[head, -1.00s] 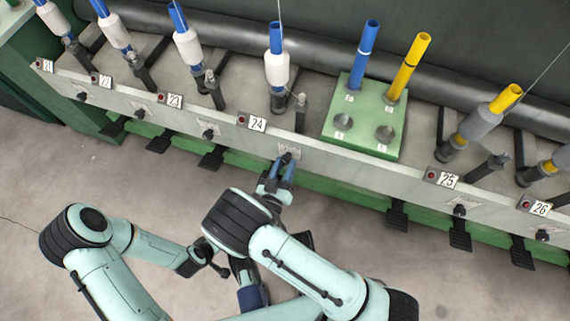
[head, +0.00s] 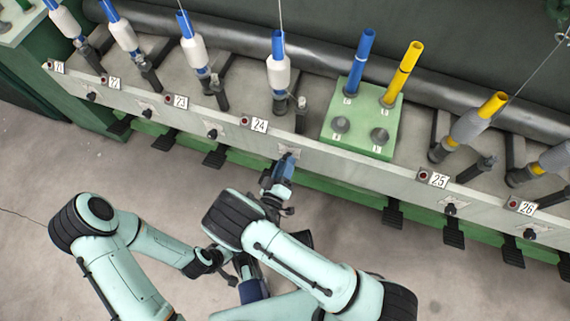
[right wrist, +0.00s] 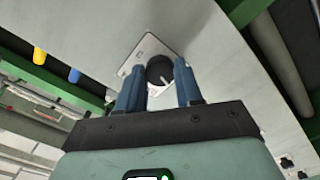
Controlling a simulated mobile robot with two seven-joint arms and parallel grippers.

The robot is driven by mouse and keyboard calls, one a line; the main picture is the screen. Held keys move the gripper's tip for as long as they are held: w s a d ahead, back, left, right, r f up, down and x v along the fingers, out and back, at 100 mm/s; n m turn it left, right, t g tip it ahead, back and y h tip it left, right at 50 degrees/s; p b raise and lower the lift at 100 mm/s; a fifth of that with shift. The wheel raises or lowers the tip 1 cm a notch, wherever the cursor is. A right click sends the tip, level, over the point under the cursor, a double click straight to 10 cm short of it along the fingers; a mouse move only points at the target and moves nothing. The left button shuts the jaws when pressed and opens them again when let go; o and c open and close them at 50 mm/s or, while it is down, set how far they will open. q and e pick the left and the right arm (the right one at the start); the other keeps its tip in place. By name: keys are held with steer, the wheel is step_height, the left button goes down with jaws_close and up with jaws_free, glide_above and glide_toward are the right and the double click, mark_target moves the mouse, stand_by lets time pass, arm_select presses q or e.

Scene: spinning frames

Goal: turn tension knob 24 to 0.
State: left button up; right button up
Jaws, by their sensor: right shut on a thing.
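Tension knob 24 (right wrist: 159,70) is a round black knob with a pale pointer line, on a square light dial plate (right wrist: 143,60). In the right wrist view the line points down and right; the dial marks are too small to read. In the head view the plate (head: 289,150) sits on the grey rail below the 24 label (head: 259,125), and the knob is hidden by my right gripper (head: 287,160). Its blue fingers (right wrist: 160,85) are shut on the knob, one on each side. My left arm's end (head: 207,262) is low in the head view, its fingers mostly hidden.
A green block (head: 362,122) with a blue and a yellow tube stands on the rail right of station 24. Spindles with bobbins line the rail, including the white bobbin (head: 278,73) above 24. Dark pedals (head: 393,212) stick out below. The floor in front is clear.

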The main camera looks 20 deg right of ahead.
steer(key=shift+s+f, duration=0.1)
steer(key=o, duration=1)
steer(key=shift+o, duration=0.2)
arm_select(q)
steer(key=shift+s, duration=0.1)
